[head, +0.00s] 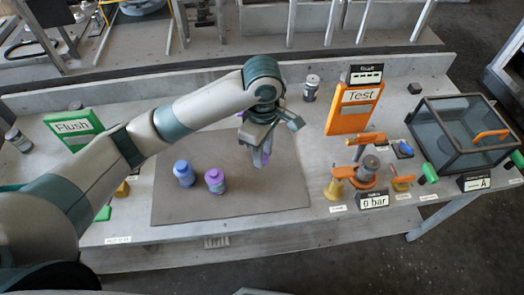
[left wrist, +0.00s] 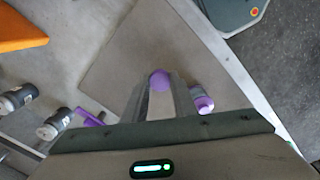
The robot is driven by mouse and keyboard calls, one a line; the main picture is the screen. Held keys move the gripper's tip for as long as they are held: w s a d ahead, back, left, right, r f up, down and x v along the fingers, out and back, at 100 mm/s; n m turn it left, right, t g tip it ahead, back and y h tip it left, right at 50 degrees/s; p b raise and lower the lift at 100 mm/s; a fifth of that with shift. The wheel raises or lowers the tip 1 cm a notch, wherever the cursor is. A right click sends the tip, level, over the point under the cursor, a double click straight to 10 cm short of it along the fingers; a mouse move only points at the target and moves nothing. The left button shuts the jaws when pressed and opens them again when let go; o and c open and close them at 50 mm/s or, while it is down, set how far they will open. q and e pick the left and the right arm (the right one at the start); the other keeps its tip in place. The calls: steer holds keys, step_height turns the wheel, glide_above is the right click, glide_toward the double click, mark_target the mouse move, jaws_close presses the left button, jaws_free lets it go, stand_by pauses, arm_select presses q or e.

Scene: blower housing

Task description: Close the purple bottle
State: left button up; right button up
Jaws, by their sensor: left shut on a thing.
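The purple bottle (head: 215,182) stands upright on the grey mat, just right of the blue bottle (head: 184,173). A purple bottle with a white label also shows in the left wrist view (left wrist: 201,100), right of my fingers. My left gripper (head: 261,157) is over the mat, right of and behind the purple bottle. It is shut on a small purple rounded piece, which looks like a cap (left wrist: 160,80), between the fingertips (left wrist: 160,88). The held piece is apart from the bottle. Whether the bottle's mouth is open is too small to tell. My right gripper is not in view.
The grey mat (head: 180,212) has free room in front. A grey bottle (head: 312,82) stands at the back. To the right are an orange Test sign (head: 357,107), an orange fixture (head: 365,178) and a clear box (head: 462,135). A green Flush sign (head: 74,128) stands left.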

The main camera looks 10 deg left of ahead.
arm_select(q)
steer(key=shift+a+r+m, duration=0.25)
steer(key=shift+a+m, duration=0.25)
steer(key=s+a+r+m, duration=0.2)
steer(key=a+r+m, duration=0.1)
steer(key=a+m, duration=0.3)
steer(key=s+a+r+m+b, duration=0.1)
steer(key=s+a+r+m, duration=0.2)
steer(key=a+m, duration=0.3)
steer(key=shift+a+r+m, duration=0.3)
steer(key=shift+a, duration=0.25)
